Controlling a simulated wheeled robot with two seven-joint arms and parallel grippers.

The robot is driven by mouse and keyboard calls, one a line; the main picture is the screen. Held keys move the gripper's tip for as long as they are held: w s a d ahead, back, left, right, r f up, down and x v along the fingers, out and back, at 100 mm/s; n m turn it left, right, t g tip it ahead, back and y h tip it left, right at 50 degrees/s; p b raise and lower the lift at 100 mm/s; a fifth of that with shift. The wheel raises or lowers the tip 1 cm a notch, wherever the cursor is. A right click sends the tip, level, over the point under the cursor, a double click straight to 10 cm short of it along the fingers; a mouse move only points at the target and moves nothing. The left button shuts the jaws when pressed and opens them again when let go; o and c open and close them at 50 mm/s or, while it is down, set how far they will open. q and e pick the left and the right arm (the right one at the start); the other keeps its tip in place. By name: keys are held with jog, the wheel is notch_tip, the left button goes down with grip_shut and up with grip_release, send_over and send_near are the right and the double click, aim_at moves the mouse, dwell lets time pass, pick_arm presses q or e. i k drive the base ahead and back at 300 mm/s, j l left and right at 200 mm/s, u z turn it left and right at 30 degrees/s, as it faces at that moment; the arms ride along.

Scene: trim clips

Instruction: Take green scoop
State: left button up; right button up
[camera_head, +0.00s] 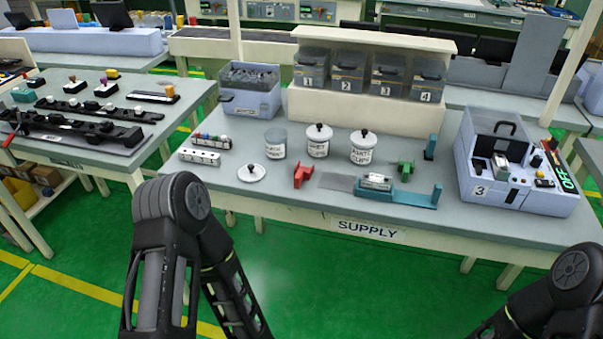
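A small green piece (405,169), which looks like the green scoop, lies on the supply table (318,207) to the right of the lidded jars. It is small and its exact shape is hard to tell. A red piece of similar size (302,175) lies further left, near the table's front. My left arm stands at the lower left and my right arm shows at the lower right corner, both in front of the table. Neither gripper is in view, and nothing covers the green piece.
An open jar (275,143), two lidded jars (319,140) (363,147) and a loose lid (251,173) stand left of the green piece. A teal fixture (398,195) lies just in front. A blue-grey case (520,170) stands right, numbered bins (349,75) behind.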

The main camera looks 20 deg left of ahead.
aim_at(406, 168)
jog(key=l+u, duration=0.4)
jog(key=k+l+u, duration=0.1)
jog(key=l+u, duration=0.3)
jog(key=k+l+u, duration=0.15)
jog(key=l+u, duration=0.25)
